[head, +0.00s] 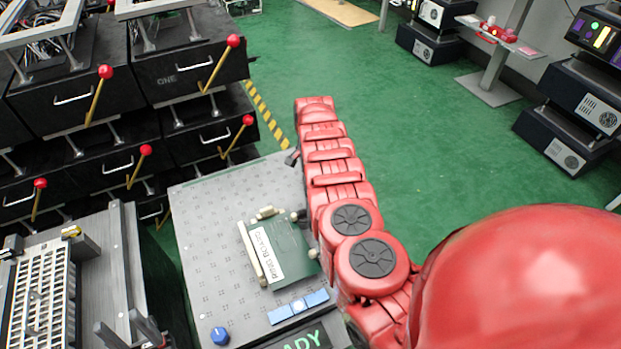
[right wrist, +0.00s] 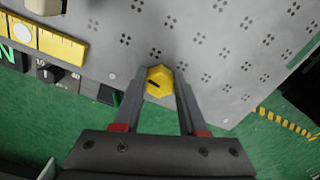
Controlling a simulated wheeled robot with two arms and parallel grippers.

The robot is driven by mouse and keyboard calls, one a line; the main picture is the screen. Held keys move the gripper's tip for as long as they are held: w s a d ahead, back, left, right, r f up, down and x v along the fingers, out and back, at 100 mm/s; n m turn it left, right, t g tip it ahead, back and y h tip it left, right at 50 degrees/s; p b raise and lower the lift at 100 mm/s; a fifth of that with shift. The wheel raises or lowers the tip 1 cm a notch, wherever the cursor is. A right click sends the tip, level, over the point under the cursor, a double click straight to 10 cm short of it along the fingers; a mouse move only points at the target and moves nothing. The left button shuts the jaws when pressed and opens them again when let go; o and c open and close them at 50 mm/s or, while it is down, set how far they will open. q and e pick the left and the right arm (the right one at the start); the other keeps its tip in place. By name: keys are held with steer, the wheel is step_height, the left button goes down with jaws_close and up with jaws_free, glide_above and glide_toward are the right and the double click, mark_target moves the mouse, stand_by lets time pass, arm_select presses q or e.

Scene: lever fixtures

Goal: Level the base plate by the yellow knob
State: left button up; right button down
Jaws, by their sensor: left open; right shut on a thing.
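The base plate (head: 205,240) is a grey plate with groups of small holes, left of my right arm in the head view. It also fills much of the right wrist view (right wrist: 225,65). The yellow knob (right wrist: 164,73) is faceted, with a dark mark on its top, near the plate's edge. My right gripper (right wrist: 160,92) is shut on it, one finger on each side. My left gripper (head: 128,328) is open at the bottom left. I cannot tell the plate's tilt.
A labelled green board (head: 282,250), a blue knob (head: 219,336) and a blue strip (head: 298,307) are on the plate. A white grid tray (head: 42,300) stands left. Black drawer units with red-tipped levers (head: 190,72) stand behind. Green floor is free beyond my arm.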

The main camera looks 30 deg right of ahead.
stand_by(0.4)
steer(key=shift+c, duration=2.3)
jaws_free()
steer(key=shift+r, duration=0.35)
step_height(320, 180, up, 17)
steer(key=p, duration=0.3)
steer(key=shift+f+p, duration=0.15)
steer(key=shift+p, duration=0.2)
steer(key=shift+f, duration=0.1)
